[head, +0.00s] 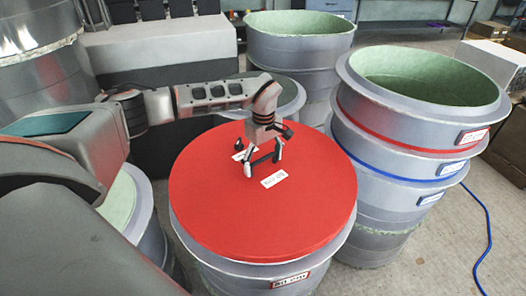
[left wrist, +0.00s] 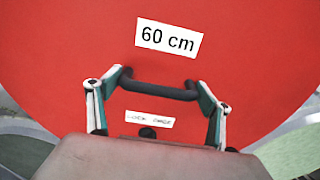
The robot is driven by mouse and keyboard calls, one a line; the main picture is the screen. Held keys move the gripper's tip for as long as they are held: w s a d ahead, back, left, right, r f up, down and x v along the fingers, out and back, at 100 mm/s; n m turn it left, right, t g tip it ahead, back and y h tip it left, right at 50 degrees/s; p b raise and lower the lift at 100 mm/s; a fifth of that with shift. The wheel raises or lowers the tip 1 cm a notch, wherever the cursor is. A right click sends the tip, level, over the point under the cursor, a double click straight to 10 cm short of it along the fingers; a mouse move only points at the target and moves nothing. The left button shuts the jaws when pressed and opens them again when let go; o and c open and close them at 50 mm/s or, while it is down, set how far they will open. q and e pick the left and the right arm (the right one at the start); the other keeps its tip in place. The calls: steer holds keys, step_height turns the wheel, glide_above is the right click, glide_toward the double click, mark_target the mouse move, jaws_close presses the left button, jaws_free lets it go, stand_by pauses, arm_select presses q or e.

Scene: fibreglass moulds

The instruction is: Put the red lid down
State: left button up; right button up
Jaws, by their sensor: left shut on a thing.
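The red lid (head: 310,215) is a wide flat disc with white labels and a black bar handle (left wrist: 160,89). My left gripper (head: 264,160) comes down from above and is shut on the lid at its handle. In the left wrist view my left gripper (left wrist: 155,95) has one finger at each end of the handle, and a "60 cm" label shows beyond it. The lid lies roughly level over the grey round mould (head: 225,277), hiding its opening. I cannot tell whether lid and rim touch. My right gripper is not in view.
A tall stack of grey moulds (head: 395,190) with red and blue bands stands close at the right. Another green-lined mould (head: 300,60) stands behind, and one (head: 140,215) at the left. A blue cable (head: 488,235) lies on the open floor at the right.

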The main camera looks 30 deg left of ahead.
mark_target(263, 169)
arm_select(q)
steer(key=shift+w+f, duration=0.1)
steer(key=shift+f, duration=2.25)
steer(key=shift+f, duration=0.1)
steer(key=o, duration=2.1)
steer(key=shift+f, duration=0.1)
steer(key=shift+c, duration=0.2)
step_height(263, 169, up, 12)
steer(key=shift+r, duration=0.1)
steer(key=shift+s, duration=0.2)
